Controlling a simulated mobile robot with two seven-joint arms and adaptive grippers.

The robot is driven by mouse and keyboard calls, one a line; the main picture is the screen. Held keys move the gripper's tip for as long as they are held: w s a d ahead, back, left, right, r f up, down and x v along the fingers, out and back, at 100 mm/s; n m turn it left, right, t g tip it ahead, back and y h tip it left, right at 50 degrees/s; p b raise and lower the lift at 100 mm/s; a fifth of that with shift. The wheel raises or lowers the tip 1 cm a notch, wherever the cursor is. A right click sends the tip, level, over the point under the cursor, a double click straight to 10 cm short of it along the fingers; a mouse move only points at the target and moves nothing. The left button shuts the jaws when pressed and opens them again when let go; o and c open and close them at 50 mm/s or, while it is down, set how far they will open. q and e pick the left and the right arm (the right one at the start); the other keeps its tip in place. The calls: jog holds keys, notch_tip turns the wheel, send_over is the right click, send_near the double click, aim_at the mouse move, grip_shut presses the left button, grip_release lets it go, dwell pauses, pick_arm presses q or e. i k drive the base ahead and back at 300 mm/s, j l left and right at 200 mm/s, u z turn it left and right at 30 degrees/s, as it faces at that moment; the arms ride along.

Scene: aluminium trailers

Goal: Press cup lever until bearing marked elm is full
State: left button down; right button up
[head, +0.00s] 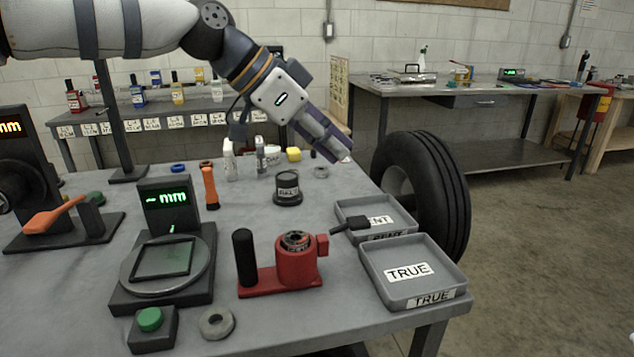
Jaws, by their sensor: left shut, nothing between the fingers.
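A red fixture (281,279) stands at the front middle of the table in the head view. A black upright handle (244,258) rises at its left end. Its round red cup (296,267) is at the right, with a metal bearing (295,240) in its top. A black grip on a thin stem (350,224) shows right of the cup, against the tray behind; I cannot tell whether it joins the fixture. I cannot read an elm mark or see the bearing's fill. My left gripper (338,150) is shut and empty, in the air above and behind the fixture. My right gripper is out of view.
Grey trays marked TRUE (432,271) and BENT (350,207) sit at the table's right edge. A black labelled pot (288,188) stands behind.

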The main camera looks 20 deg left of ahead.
aim_at(347, 227)
jog(key=l+u, duration=0.25)
jog(key=u, duration=0.15)
jog(key=l+u, duration=0.55)
jog(key=u, duration=0.2)
jog(key=i, duration=0.05)
